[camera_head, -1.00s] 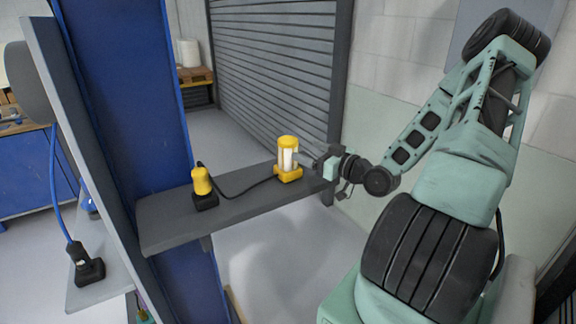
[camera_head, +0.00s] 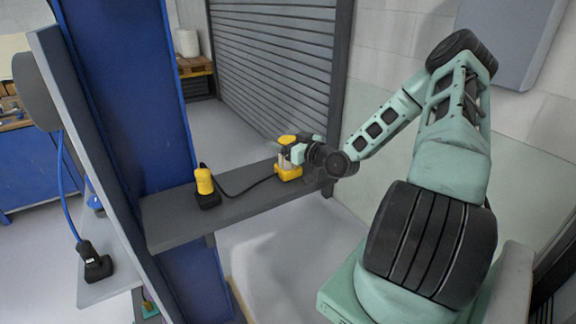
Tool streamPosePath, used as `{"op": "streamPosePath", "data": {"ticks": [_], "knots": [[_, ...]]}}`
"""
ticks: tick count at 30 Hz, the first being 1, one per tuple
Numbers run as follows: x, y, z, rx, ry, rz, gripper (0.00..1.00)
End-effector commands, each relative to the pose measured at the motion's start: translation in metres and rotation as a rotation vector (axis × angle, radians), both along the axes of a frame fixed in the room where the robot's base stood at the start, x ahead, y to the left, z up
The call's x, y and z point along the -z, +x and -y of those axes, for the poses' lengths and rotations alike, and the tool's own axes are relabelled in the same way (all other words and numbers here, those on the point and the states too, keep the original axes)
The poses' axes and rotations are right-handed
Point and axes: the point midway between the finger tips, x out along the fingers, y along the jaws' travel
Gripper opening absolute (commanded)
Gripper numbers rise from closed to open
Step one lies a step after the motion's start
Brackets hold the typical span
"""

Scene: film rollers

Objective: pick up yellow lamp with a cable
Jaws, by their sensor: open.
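The yellow lamp (camera_head: 289,172) stands upright on the grey shelf (camera_head: 240,211), toward its right end. It has a yellow base, a yellow top and a pale middle. A black cable (camera_head: 243,190) runs from it to the left along the shelf. My gripper (camera_head: 294,154) is at the lamp's upper part, coming from the right. It is open and overlaps the lamp's middle in the picture. I cannot tell whether the fingers touch the lamp. The gripper hides part of the lamp's right side.
A yellow and black tool (camera_head: 205,188) stands on the shelf at the left. A blue column (camera_head: 130,100) rises behind the shelf's left end. A lower shelf at the left holds a black device (camera_head: 95,264) with a blue cord. A grey shutter (camera_head: 280,70) is behind.

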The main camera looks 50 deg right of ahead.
Motion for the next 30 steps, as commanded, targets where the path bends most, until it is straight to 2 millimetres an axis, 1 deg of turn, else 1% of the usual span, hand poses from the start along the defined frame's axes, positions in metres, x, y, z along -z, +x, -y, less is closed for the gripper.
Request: {"op": "streamPosePath", "data": {"ticks": [2, 5, 6, 8, 9, 10, 11, 18, 23, 26, 30], "knots": [[0.000, 0.000, 0.000, 0.000, 0.000, 0.000, 0.76], [0.000, 0.000, 0.000, 0.000, 0.000, 0.000, 0.51], [0.000, 0.000, 0.000, 0.000, 0.000, 0.000, 0.39], [0.000, 0.000, 0.000, 0.000, 0.000, 0.000, 0.23], [0.000, 0.000, 0.000, 0.000, 0.000, 0.000, 0.12], [0.000, 0.000, 0.000, 0.000, 0.000, 0.001, 0.03], [-0.001, 0.000, 0.000, 0.000, -0.001, 0.002, 0.00], [-0.002, 0.000, 0.000, 0.000, -0.001, 0.002, 0.00], [-0.008, 0.000, 0.001, 0.000, -0.002, 0.003, 0.00], [-0.018, 0.000, 0.001, 0.000, -0.005, 0.004, 0.00], [-0.039, 0.000, 0.001, 0.000, -0.007, 0.004, 0.00]]}}
